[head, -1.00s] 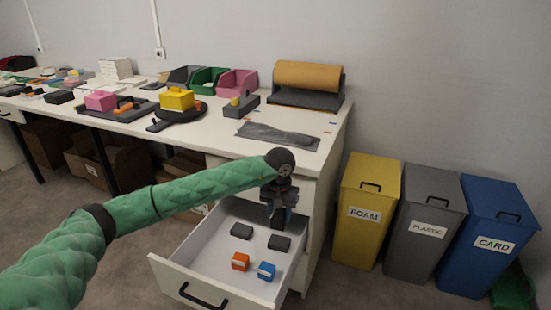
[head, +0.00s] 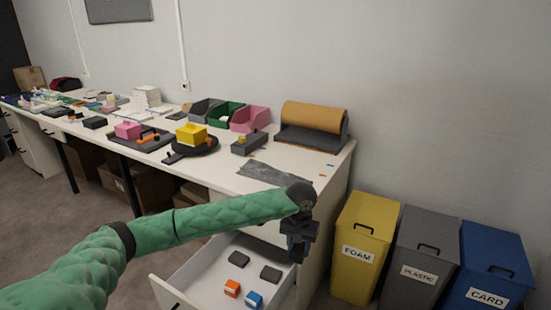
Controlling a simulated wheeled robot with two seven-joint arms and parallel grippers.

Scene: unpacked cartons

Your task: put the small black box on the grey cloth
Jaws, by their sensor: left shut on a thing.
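My left gripper (head: 297,248) hangs pointing down over the right side of the open drawer, beside the desk's front corner. It is shut on a small dark thing at its tips, which looks like the small black box; the fingers hide most of it. Two other small black boxes, one farther back (head: 239,258) and one nearer the gripper (head: 271,273), lie in the drawer. The grey cloth (head: 272,174) lies flat on the desk top near its front right edge, above and behind the gripper, with nothing seen on it. My right gripper is not in view.
The white drawer (head: 207,281) also holds an orange block (head: 232,288) and a blue block (head: 254,300). A grey block (head: 249,143) and a brown roll in a holder (head: 312,118) stand behind the cloth. Yellow (head: 362,245), grey and blue bins stand right of the desk.

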